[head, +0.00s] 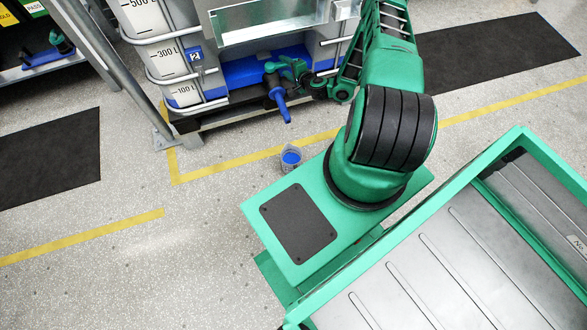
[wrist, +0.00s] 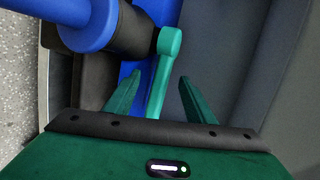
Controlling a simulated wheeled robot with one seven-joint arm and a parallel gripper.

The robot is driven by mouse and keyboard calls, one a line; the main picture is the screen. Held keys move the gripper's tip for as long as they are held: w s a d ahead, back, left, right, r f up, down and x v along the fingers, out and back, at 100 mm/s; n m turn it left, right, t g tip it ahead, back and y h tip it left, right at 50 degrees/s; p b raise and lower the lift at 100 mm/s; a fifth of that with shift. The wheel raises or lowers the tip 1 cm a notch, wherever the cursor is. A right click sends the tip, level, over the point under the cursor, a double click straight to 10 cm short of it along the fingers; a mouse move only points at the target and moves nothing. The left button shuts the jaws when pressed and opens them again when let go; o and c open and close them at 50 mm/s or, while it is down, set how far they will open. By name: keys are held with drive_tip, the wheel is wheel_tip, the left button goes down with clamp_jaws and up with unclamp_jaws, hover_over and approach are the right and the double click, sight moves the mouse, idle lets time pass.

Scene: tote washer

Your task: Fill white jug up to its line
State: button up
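A small pale jug (head: 291,166) stands on the floor below the tank's tap. Blue liquid (head: 291,157) shows inside it; its fill line cannot be made out. The tap's blue spout (head: 281,106) points down toward the jug, and no stream is visible between them. The spout also shows at the upper left of the wrist view (wrist: 90,25). The tap's green lever (wrist: 162,75) lies between the two fingers of my gripper (wrist: 160,77). The fingers are apart, with a gap on each side of the lever.
The tank (head: 176,60) holds blue liquid low down and has litre marks and a "2" tag. A green-framed cart or conveyor (head: 440,260) fills the lower right. A steel post (head: 120,75) stands at left. Yellow lines (head: 235,163) and dark mats (head: 50,160) mark the open floor.

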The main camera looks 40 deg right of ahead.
drive_tip(key=shift+r, duration=0.1)
drive_tip(key=v, duration=0.6)
drive_tip(key=shift+s+r, duration=0.2)
drive_tip(key=shift+s, duration=0.2)
idle(0.5)
drive_tip(key=c, duration=0.3)
wheel_tip(320, 180, down, 10)
drive_tip(key=s+d+m+g+h, duration=0.1)
drive_tip(key=s+d+m+h, duration=0.1)
drive_tip(key=m+h, duration=0.15)
drive_tip(key=w+r+t+h, duration=0.2)
drive_tip(key=w+r+t, duration=0.2)
drive_tip(key=r, duration=0.2)
drive_tip(key=x, duration=1)
drive_tip(key=shift+w+a+r, duration=0.2)
drive_tip(key=shift+a+r, duration=0.05)
